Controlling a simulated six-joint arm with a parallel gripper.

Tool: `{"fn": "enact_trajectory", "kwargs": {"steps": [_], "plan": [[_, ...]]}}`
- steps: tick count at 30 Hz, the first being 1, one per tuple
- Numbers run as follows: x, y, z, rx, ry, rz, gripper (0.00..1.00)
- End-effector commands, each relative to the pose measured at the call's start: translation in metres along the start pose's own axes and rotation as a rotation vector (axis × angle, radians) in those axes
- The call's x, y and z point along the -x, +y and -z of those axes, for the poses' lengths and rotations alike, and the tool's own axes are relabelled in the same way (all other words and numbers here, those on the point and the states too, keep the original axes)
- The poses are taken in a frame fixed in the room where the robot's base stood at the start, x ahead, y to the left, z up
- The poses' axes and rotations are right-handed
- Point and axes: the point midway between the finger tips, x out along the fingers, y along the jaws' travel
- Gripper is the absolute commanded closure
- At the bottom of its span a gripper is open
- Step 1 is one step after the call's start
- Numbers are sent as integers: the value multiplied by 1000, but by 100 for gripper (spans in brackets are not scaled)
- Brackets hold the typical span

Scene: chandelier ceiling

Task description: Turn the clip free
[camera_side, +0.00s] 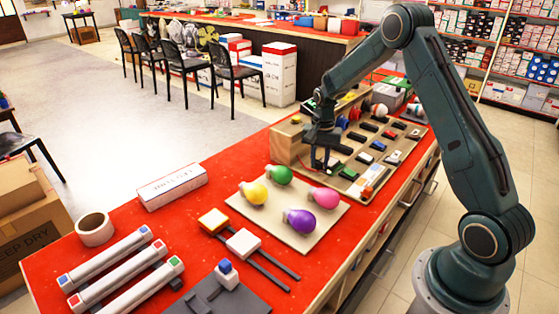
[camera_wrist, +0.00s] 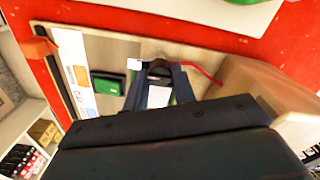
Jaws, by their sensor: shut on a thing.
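My gripper (camera_side: 321,163) points down at the near left end of a tan board, beside a wooden block (camera_side: 288,147). In the wrist view its two dark blue fingers (camera_wrist: 160,82) are shut on a small dark piece, the clip (camera_wrist: 159,68), at the fingertips. A pale patch shows between the fingers, and most of the clip is hidden by them. A thin red line runs from near the fingertips toward the wooden block (camera_wrist: 265,88). I cannot tell how far the clip is turned.
The board (camera_side: 361,191) carries several small dark, blue, green and white parts. A green part (camera_wrist: 108,84) lies just left of the fingers in the wrist view. Nearer stands a panel with several coloured bulbs (camera_side: 299,221). A white box (camera_side: 172,187) lies on the red tabletop.

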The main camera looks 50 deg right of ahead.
Motion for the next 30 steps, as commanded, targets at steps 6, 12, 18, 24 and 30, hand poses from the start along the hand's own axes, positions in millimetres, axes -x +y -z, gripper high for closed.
{"fn": "enact_trajectory", "kwargs": {"steps": [6,12,18,24,30], "plan": [[1,0,0,-31,1,1,96],[1,0,0,-33,1,1,96],[1,0,0,-33,1,1,60],[1,0,0,-32,1,1,53],[2,0,0,-32,1,1,53]]}}
